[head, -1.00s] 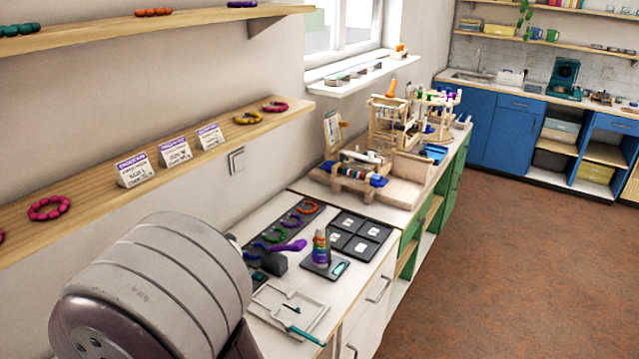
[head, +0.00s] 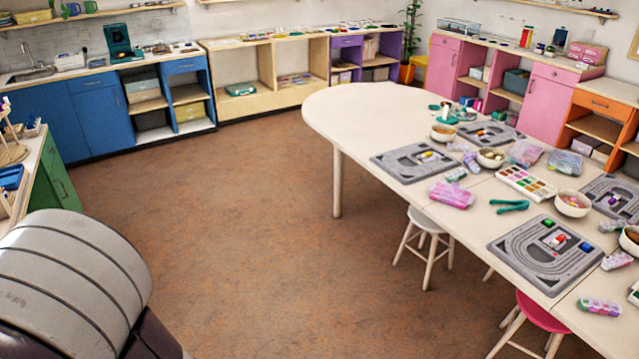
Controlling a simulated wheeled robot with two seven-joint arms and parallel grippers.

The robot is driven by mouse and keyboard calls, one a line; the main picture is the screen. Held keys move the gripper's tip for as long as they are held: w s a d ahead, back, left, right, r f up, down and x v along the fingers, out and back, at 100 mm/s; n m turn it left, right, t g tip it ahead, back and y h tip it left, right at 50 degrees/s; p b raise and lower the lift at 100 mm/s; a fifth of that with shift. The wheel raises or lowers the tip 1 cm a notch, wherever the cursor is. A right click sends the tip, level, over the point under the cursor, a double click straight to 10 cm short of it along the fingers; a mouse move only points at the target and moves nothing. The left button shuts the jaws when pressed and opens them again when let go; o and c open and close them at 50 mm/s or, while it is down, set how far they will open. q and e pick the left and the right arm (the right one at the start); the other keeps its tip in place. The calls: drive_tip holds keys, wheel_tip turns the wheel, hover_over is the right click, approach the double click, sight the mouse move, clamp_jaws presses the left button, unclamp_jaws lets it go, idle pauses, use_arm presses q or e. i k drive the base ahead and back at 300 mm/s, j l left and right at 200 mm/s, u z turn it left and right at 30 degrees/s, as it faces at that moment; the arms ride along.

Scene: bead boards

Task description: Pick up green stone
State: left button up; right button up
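A small green piece (head: 548,223), which may be the green stone, sits at the far-left part of a grey bead board (head: 520,262) on the long white table (head: 335,105). It is too small to tell its shape. On the same board lie a red and white piece (head: 558,239) and a blue piece (head: 585,247). A teal-green tool (head: 509,206) lies on the table beyond the board. Neither of my grippers shows; only a grey rounded part of my own arm fills the lower left.
Other bead boards (head: 387,166), bowls (head: 572,206) and pink bead bags (head: 450,195) crowd the table. A white stool (head: 425,228) and a pink stool (head: 545,318) stand at its near side. The brown floor (head: 260,220) between me and the table is clear.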

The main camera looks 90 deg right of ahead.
sight(548, 222)
drive_tip(key=z, duration=0.45)
drive_tip(key=k+l+z, duration=0.1)
drive_tip(key=z, duration=0.35)
drive_tip(key=l+z, duration=0.15)
drive_tip(key=z, duration=0.3)
drive_tip(key=l+z, duration=0.1)
drive_tip(key=z, duration=0.4)
drive_tip(key=l+z, duration=0.1)
drive_tip(key=z, duration=0.35)
drive_tip(key=l+z, duration=0.15)
drive_tip(key=z, duration=0.3)
drive_tip(key=l+z, duration=0.1)
drive_tip(key=z, duration=0.8)
drive_tip(key=i+l+z, duration=0.2)
drive_tip(key=i+l, duration=0.9)
drive_tip(key=i+j, duration=1.85)
drive_tip(key=i+z, duration=0.05)
